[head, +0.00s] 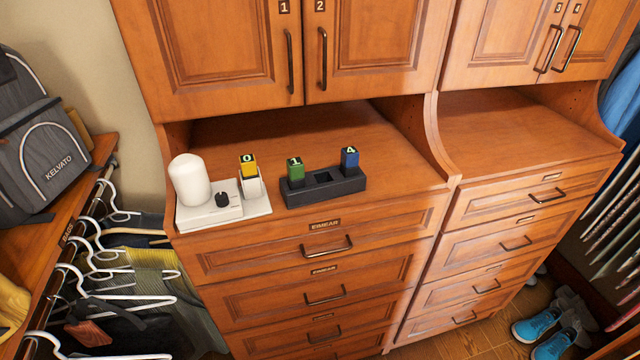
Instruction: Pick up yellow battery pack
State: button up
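The yellow battery pack (248,167) has a dark top marked 0. It stands upright in a white holder (252,186) on the right part of a white base (222,216), on the dresser top. Only its upper part shows; the lower part is hidden in the holder. To its right, a black rack (325,190) holds a green pack (295,171) marked 1 and a blue pack (349,159) marked 4, with an empty slot between them. My gripper is not in view.
A white rounded cylinder (189,180) and a black knob (222,200) are on the white base, left of the yellow pack. Cabinet doors (300,50) overhang the back of the dresser top. The wood behind the rack (290,130) is bare. Hangers (115,255) are at left.

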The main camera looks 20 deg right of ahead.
aim_at(249, 169)
jog(key=i+l, duration=0.35)
jog(key=l, duration=0.2)
jog(key=l+u, duration=0.1)
jog(key=u, duration=0.4)
jog(key=i+l+u, duration=0.1)
jog(key=u, duration=0.35)
jog(key=l+u, duration=0.2)
jog(key=u, duration=0.3)
